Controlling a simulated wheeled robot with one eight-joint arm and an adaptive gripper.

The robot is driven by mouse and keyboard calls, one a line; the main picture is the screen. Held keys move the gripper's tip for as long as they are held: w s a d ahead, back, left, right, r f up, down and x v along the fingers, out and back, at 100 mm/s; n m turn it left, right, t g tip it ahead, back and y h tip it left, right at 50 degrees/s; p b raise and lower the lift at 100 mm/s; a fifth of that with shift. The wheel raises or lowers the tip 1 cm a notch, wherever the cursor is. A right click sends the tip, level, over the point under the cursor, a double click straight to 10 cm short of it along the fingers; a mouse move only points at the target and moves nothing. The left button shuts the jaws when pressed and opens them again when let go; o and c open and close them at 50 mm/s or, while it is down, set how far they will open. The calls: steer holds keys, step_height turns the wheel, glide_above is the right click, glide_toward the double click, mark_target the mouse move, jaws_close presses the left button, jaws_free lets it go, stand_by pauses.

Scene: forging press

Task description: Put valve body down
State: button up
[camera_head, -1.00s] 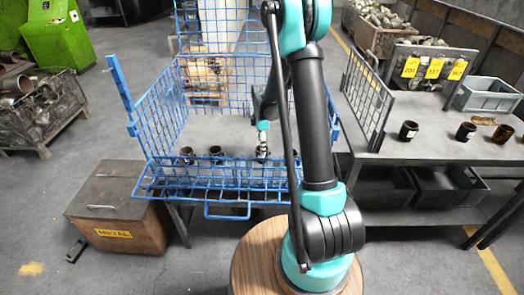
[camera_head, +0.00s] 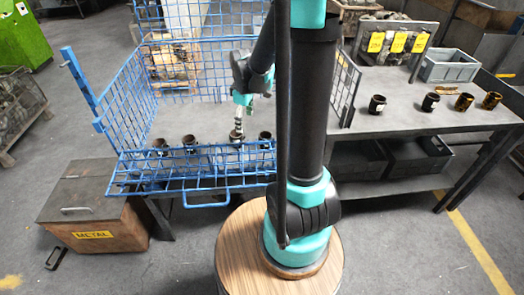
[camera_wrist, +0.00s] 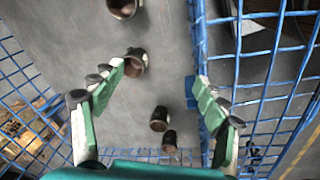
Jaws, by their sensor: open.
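Several dark, brownish cylindrical valve bodies stand in a row inside the blue wire basket (camera_head: 108,112). They include a far-left one (camera_head: 160,147), a second one (camera_head: 189,144), a third one (camera_head: 236,136) and a right one (camera_head: 266,138). My gripper (camera_head: 239,122) is just above the third one, pointing down. In the wrist view my gripper (camera_wrist: 160,75) has its green-padded fingers wide apart with nothing clamped. One valve body (camera_wrist: 135,64) shows near the left fingertip, and another (camera_wrist: 159,119) lies in the gap between the fingers. I cannot tell whether a finger touches one.
A table (camera_head: 405,118) at the right bears several more valve bodies (camera_head: 430,102), a grey crate (camera_head: 449,66) and yellow number tags (camera_head: 398,43). A brown metal-scrap box (camera_head: 95,210) stands at the lower left. The basket's mesh walls close in around my gripper.

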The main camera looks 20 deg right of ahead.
steer(key=s+m, duration=0.1)
steer(key=s, duration=0.1)
steer(key=s+m, duration=0.2)
steer(key=s, duration=0.1)
steer(key=s+d+m+t, duration=0.1)
steer(key=s, duration=0.2)
steer(key=shift+s+d+r+m, duration=0.1)
steer(key=shift+s+r+m, duration=0.15)
steer(key=shift+r+m, duration=0.15)
steer(key=s+m, duration=0.2)
steer(key=s, duration=0.1)
steer(key=s+f+m+t, duration=0.1)
steer(key=s+m, duration=0.1)
steer(key=s, duration=0.1)
steer(key=s+d+f+m, duration=0.1)
steer(key=s+m, duration=0.1)
steer(key=s, duration=0.1)
steer(key=shift+s+f+t, duration=0.15)
steer(key=shift+s+t, duration=0.1)
steer(key=shift+t, duration=0.05)
steer(key=shift+a, duration=0.1)
